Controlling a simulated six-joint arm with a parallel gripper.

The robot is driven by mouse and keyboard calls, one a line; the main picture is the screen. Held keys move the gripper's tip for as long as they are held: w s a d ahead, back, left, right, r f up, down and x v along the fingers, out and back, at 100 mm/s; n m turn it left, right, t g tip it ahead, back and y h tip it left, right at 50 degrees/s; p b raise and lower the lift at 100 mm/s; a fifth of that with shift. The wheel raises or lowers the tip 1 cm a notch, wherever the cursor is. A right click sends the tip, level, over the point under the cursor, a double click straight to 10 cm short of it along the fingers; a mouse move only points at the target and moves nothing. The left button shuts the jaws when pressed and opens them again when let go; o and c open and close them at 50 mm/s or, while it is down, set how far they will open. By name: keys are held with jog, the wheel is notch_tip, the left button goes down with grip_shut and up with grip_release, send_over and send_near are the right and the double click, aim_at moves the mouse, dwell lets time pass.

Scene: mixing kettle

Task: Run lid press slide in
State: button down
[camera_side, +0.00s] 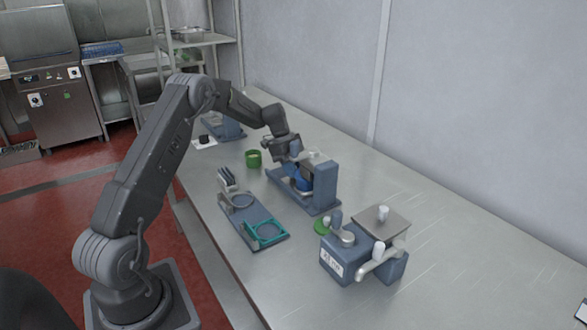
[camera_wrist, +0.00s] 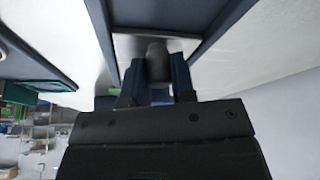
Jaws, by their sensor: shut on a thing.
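The lid press (camera_side: 324,182) is a blue-grey block on a long flat base, standing in the middle of the table in the side view. A darker blue rounded part (camera_side: 302,182) sits in its opening, partly hidden. My gripper (camera_side: 294,153) is at the upper left of the press. In the wrist view my gripper (camera_wrist: 156,80) has its two dark fingers shut on a grey upright knob (camera_wrist: 157,60), one on each side. A pale knob (camera_side: 295,146) shows at the fingers in the side view. What the knob joins to below is hidden.
A green cup (camera_side: 253,159) stands left of the press. A tray with a teal frame (camera_side: 265,233) lies in front. A blue machine (camera_side: 345,262) with a pipe and a green disc (camera_side: 322,227) are nearer right.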

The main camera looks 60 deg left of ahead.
jog(key=shift+d, duration=1.8)
jog(key=c, duration=1)
grip_release()
jog(key=shift+o, duration=0.2)
jog(key=shift+a, duration=0.1)
jog(key=v, duration=1.3)
jog(key=shift+a+r, duration=0.2)
jog(key=shift+r, duration=0.15)
jog(key=shift+s, duration=0.1)
